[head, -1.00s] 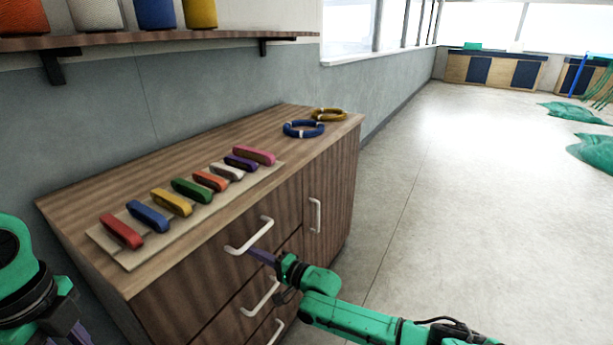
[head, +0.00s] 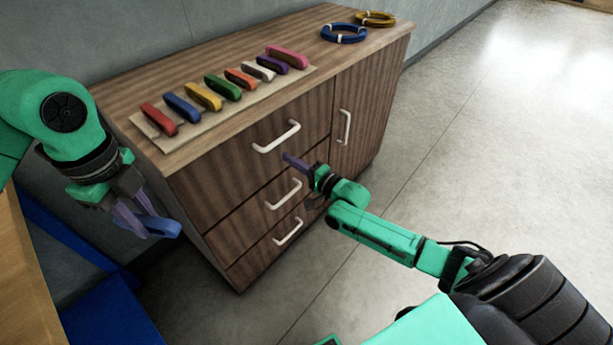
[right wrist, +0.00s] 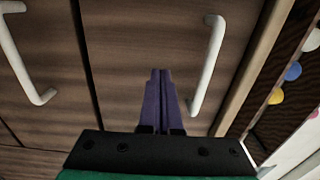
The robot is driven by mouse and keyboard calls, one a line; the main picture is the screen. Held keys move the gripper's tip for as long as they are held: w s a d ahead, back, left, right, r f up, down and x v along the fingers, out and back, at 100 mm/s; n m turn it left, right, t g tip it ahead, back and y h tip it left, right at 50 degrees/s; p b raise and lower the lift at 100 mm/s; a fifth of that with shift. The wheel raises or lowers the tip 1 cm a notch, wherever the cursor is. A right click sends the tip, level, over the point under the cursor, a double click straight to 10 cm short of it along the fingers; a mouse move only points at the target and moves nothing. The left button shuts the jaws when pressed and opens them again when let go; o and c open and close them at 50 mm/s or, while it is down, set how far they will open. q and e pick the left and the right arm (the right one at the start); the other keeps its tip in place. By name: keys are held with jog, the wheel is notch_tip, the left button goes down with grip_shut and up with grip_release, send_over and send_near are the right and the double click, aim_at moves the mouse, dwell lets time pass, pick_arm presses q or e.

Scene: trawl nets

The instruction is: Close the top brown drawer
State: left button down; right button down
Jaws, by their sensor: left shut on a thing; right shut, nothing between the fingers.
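The brown wooden cabinet (head: 215,220) shows in the head view with its top drawer (head: 225,155) under the countertop. The drawer front looks flush, or nearly so, with the cabinet face. Its white handle (head: 277,137) also shows in the right wrist view (right wrist: 208,65). My right gripper (head: 287,157) is shut and empty, its purple fingers (right wrist: 160,80) pointing at the drawer front just beside the handle. I cannot tell whether they touch the wood. My left gripper (head: 148,222) is at the left, away from the cabinet, shut on a blue object (head: 164,228).
Several coloured bundles lie in a row on a beige board (head: 150,128) on the countertop, with a blue ring (head: 345,33) and a yellow ring (head: 376,18) behind. Two lower drawers and a door (head: 362,110) share the front. Open floor (head: 460,140) lies right.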

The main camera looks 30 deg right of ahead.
jog(key=p+v, duration=0.1)
jog(key=v, duration=0.9)
